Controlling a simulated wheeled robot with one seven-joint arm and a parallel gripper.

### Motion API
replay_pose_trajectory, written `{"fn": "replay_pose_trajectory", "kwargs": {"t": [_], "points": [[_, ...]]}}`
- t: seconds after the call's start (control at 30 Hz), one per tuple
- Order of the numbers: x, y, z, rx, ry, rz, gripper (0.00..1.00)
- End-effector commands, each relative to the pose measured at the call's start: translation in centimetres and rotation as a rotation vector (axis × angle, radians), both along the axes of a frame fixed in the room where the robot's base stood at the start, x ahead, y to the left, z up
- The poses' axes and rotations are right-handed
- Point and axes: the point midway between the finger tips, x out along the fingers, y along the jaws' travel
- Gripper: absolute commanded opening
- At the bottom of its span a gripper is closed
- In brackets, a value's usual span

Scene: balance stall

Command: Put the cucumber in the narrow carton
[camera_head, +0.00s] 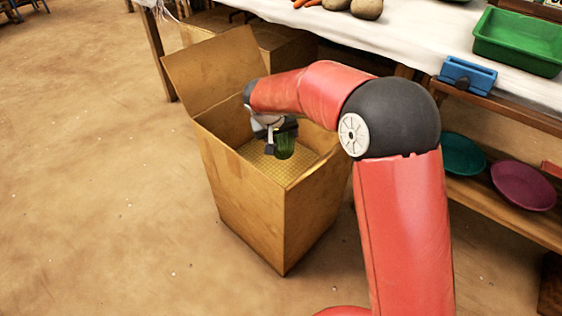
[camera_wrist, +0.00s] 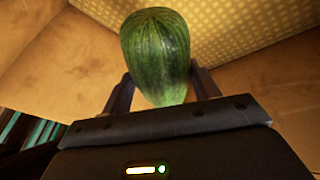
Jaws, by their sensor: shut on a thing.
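The narrow carton (camera_head: 245,205) is a tall brown cardboard box standing on the floor, with its top open and a flap raised at the back. My gripper (camera_head: 278,137) reaches into the carton's mouth, pointing down. It is shut on the green cucumber (camera_head: 285,146), which hangs inside the carton's walls. In the wrist view the cucumber (camera_wrist: 157,55) is thick, striped dark green, between the two fingers (camera_wrist: 160,90). The yellowish patterned carton bottom (camera_wrist: 245,25) shows beyond it. I cannot tell whether the cucumber touches the bottom.
A table with a white cloth (camera_head: 420,35) stands behind, holding potatoes (camera_head: 367,8) and a green tray (camera_head: 520,40). A blue holder (camera_head: 467,74) is at its edge. A lower shelf holds a teal plate (camera_head: 462,155) and a purple plate (camera_head: 523,186). The floor at left is clear.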

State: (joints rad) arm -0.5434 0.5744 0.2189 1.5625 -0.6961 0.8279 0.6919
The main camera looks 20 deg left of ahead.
Motion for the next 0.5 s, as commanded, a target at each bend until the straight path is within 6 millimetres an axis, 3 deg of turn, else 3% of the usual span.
{"fn": "replay_pose_trajectory", "kwargs": {"t": [0.03,0.13,0.5], "points": [[0.0,0.0,-1.5,-0.001,0.002,0.000,0.27],[0.0,0.0,-3.4,-0.001,0.001,0.001,0.27],[0.0,0.0,-6.7,-0.001,0.000,-0.002,0.27]]}}
